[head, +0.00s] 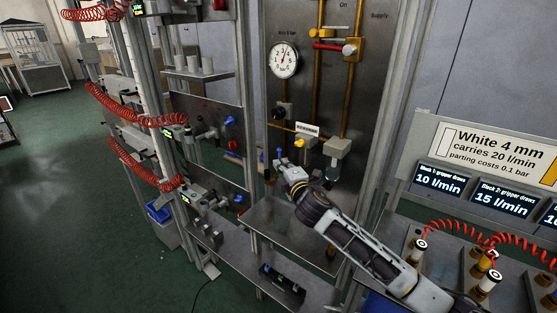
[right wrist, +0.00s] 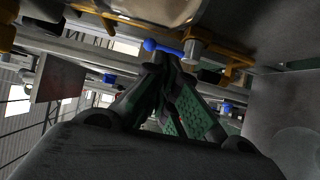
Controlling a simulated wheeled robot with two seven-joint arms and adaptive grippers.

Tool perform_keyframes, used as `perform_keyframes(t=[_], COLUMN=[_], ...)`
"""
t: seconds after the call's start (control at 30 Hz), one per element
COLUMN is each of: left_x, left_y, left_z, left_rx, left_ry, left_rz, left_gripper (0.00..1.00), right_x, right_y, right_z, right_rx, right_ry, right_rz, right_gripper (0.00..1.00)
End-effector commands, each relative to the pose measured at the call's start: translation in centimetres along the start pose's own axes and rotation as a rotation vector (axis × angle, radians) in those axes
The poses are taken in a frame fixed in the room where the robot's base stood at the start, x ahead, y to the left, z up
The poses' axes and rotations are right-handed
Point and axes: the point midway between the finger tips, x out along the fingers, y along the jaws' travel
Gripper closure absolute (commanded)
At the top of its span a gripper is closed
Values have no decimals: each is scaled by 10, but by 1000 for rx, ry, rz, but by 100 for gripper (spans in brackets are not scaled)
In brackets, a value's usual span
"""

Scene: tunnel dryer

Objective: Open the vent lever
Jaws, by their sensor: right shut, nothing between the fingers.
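A small blue lever (head: 279,153) shows on the steel panel under the gauge, right by the fingertips of my right gripper (head: 282,164). No label on it can be read, so I cannot confirm that it is the vent lever. In the right wrist view a blue lever with a round end (right wrist: 160,46) lies just beyond the fingertips of my right gripper (right wrist: 167,62). The fingers are closed together with nothing between them. Whether they touch the lever cannot be told. My left gripper is out of view.
A pressure gauge (head: 284,60) and brass pipes (head: 315,75) are above on the panel. A red-handled valve (head: 330,46) sits at upper right. A steel shelf (head: 285,222) lies below my right gripper. Red coiled hoses (head: 130,118) hang at left. A sign board (head: 490,150) stands at right.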

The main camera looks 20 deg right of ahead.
Motion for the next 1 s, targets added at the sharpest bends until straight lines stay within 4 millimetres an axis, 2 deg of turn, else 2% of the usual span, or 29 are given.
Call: perform_keyframes(t=[0.4, 1.0], left_x=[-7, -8], left_y=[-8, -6], left_z=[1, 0], left_rx=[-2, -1], left_ry=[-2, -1], left_rz=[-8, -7], left_gripper=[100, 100], right_x=[32, 37], right_y=[1, 1], right_z=[0, 0], right_rx=[0, 0], right_ry=[0, 0], right_rz=[1, 0], right_gripper=[100, 100])
